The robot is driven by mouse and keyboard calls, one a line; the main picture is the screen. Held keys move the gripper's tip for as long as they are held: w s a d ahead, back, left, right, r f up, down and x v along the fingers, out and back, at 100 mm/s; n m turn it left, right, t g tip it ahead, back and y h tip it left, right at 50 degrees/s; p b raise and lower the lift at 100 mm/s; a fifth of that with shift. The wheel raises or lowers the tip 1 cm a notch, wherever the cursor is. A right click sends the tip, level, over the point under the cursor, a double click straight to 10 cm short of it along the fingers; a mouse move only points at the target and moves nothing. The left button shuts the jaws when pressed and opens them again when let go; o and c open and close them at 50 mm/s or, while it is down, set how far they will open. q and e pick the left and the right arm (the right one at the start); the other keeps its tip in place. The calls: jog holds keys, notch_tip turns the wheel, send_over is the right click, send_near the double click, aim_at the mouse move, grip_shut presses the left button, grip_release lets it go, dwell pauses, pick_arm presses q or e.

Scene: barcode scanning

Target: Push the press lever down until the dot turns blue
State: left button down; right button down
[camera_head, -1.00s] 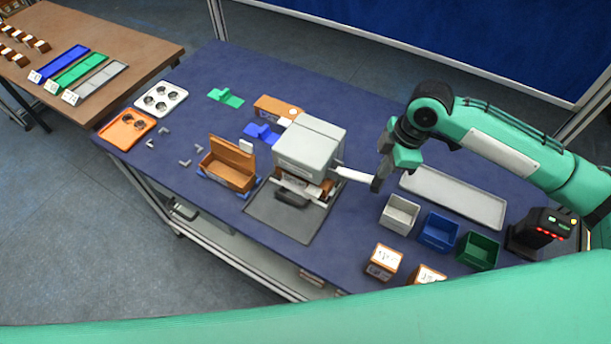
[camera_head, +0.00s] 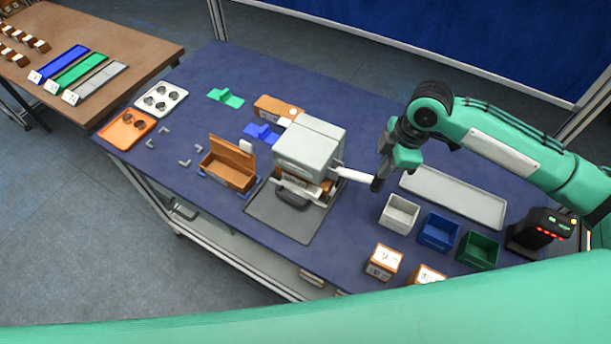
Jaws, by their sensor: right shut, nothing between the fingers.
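The press (camera_head: 310,146) is a grey box-shaped machine in the middle of the blue table, on a dark grey base plate (camera_head: 268,220). Its lever (camera_head: 352,174) is a white bar sticking out to the right, sloping slightly down. My right gripper (camera_head: 377,184) is shut and empty, its fingertips pointing down at the lever's outer end. They appear to touch the lever, but the picture is too small to be sure. An orange-brown labelled item (camera_head: 303,187) sits under the press head. I cannot make out a dot. My left gripper is not in view.
White (camera_head: 399,213), blue (camera_head: 438,231) and green (camera_head: 478,250) bins stand right of the press, with a grey tray (camera_head: 455,197) behind them. An open brown box (camera_head: 230,165) is left of the press. Labelled boxes (camera_head: 383,261) sit at the front edge.

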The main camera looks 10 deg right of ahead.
jog(key=shift+f, duration=0.1)
jog(key=d+b+x, duration=0.2)
jog(key=b+x, duration=0.1)
jog(key=x, duration=0.6)
jog(key=shift+a, duration=0.2)
dwell(0.5)
jog(key=shift+s+f, duration=0.1)
jog(key=shift+f, duration=0.1)
dwell(0.3)
jog(key=a+p+v, duration=0.1)
jog(key=p+v, duration=0.7)
jog(key=a+p+v, duration=0.1)
jog(key=p+v, duration=0.3)
jog(key=p, duration=0.1)
jog(key=shift+w+a+r, duration=0.2)
jog(key=shift+w+r, duration=0.05)
jog(key=shift+r, duration=1.25)
